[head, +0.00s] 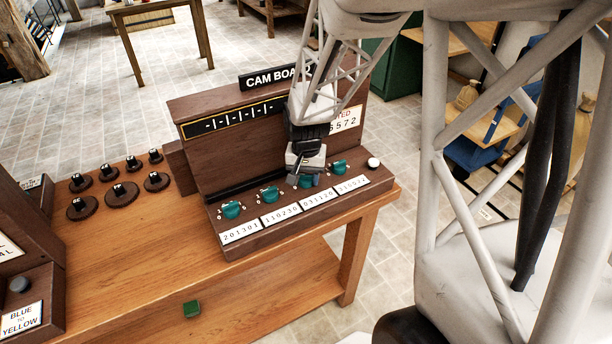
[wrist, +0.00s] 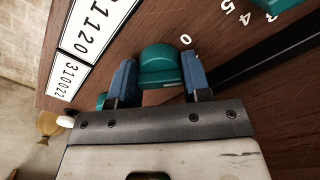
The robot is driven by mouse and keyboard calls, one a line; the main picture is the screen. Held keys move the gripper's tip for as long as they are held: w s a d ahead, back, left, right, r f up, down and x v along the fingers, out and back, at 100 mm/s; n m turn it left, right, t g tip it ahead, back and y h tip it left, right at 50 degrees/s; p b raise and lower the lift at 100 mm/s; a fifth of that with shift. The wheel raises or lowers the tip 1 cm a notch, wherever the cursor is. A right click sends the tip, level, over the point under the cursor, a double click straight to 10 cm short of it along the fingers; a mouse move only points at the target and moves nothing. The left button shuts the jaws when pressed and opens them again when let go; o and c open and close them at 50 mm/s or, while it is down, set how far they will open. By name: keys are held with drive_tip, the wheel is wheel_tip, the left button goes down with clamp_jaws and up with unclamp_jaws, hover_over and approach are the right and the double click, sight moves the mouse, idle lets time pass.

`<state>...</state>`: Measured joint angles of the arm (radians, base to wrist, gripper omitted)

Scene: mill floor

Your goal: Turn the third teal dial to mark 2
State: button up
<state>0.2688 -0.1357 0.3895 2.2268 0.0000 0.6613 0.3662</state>
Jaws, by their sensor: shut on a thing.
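The cam board (head: 186,108) carries a row of teal dials on its sloped front. The third teal dial (wrist: 158,62) sits between the blue fingers of my gripper (wrist: 159,74) in the wrist view. My gripper (head: 304,176) is shut on it and mostly covers it in the head view. A white 0 mark shows beside the dial in the wrist view. The dial's other marks are hidden, and I cannot tell which mark it points to. The first dial (head: 231,210), second dial (head: 270,194) and fourth dial (head: 340,167) stand in the same row.
White number plates (head: 281,214) lie in front of the dials. A white button (head: 373,162) is at the board's right end. Several dark knobs (head: 122,194) stand on the wooden bench (head: 150,255) to the left. A green block (head: 191,309) shows lower down.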

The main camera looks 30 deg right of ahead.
sight(306, 175)
drive_tip(key=m, duration=0.7)
idle(0.4)
drive_tip(key=o, duration=0.9)
drive_tip(key=shift+o, duration=0.2)
drive_tip(key=shift+r, duration=3.9)
